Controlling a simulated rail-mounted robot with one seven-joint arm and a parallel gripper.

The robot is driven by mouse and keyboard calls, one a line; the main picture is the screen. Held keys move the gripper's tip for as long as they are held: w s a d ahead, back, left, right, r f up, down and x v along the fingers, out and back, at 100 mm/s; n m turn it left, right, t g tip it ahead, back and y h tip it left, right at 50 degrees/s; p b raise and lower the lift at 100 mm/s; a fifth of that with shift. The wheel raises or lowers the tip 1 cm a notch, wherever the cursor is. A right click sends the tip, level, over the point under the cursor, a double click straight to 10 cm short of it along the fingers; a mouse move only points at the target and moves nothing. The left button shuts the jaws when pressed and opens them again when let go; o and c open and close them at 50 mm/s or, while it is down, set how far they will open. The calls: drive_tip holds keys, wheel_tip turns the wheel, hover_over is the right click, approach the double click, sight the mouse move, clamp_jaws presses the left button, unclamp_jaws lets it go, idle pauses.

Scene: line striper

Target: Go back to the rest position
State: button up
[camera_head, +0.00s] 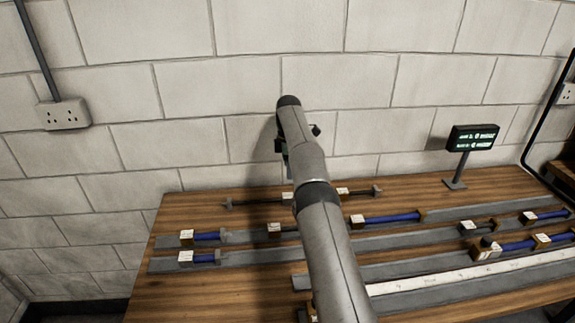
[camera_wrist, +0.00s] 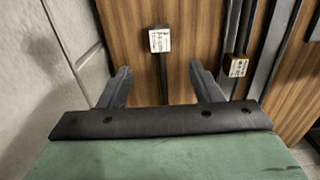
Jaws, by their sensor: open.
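In the head view my arm reaches over the table toward the back wall, and the arm hides most of the gripper. The dark rod (camera_head: 255,202) with white tags lies along the table's back edge, partly behind my arm.
Grey rails (camera_head: 255,241) run across the wooden table (camera_head: 180,285), with blue bars (camera_head: 390,218) and labelled blocks on them. A white ruled strip (camera_head: 440,280) lies at the front right. A small display (camera_head: 473,138) stands at the back right. The block wall (camera_head: 210,90) is close behind.

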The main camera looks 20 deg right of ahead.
drive_tip(key=s+a+r+m+b, duration=0.1)
drive_tip(key=s+a+r+m, duration=0.25)
drive_tip(key=s+r, duration=0.35)
drive_tip(key=s+a+r+m+b, duration=0.1)
drive_tip(key=s+a+r+m, duration=0.25)
drive_tip(key=s+r, duration=0.4)
drive_tip(key=s+a+f+m, duration=0.1)
drive_tip(key=s+f+m, duration=0.2)
drive_tip(key=s, duration=0.9)
drive_tip(key=s+a+f+m+b, duration=0.1)
drive_tip(key=s+f+m, duration=0.2)
drive_tip(key=s, duration=0.9)
drive_tip(key=s+a+f+m+t, duration=0.1)
drive_tip(key=s+f+m, duration=0.2)
drive_tip(key=s, duration=0.9)
wheel_tip(320, 180, down, 2)
drive_tip(key=shift+f+b, duration=0.25)
drive_tip(key=shift+b, duration=0.05)
